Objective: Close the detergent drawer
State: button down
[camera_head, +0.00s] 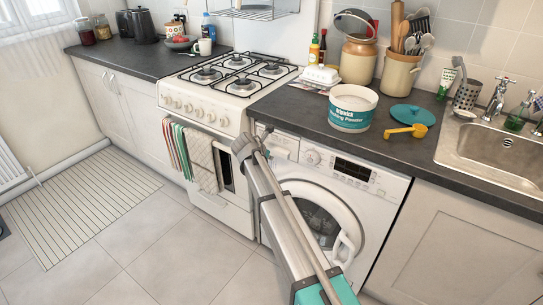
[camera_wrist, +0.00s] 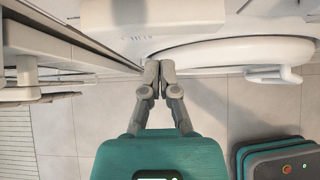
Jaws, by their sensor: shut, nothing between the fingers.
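The detergent drawer (camera_head: 284,146) is at the upper left of the white washer's front (camera_head: 376,190), left of the dial, partly hidden by my arm. I cannot tell from the head view how far it stands out. In the wrist view a grey block at the top edge (camera_wrist: 168,13) looks like part of the drawer area. My gripper (camera_wrist: 160,68) is shut and empty, close to the washer front, left of the round door (camera_wrist: 235,52).
The washer door's white handle (camera_head: 343,248) sticks out at the right. The cooker (camera_head: 205,110) with hanging towels (camera_head: 200,163) stands close at the left. A washing powder tub (camera_head: 352,112) and yellow scoop (camera_head: 406,131) rest on the counter. The floor in front is clear.

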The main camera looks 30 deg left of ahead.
jog(key=p+v, duration=0.7)
jog(key=v, duration=0.4)
jog(key=shift+s+f, duration=0.35)
jog(key=shift+d, duration=0.1)
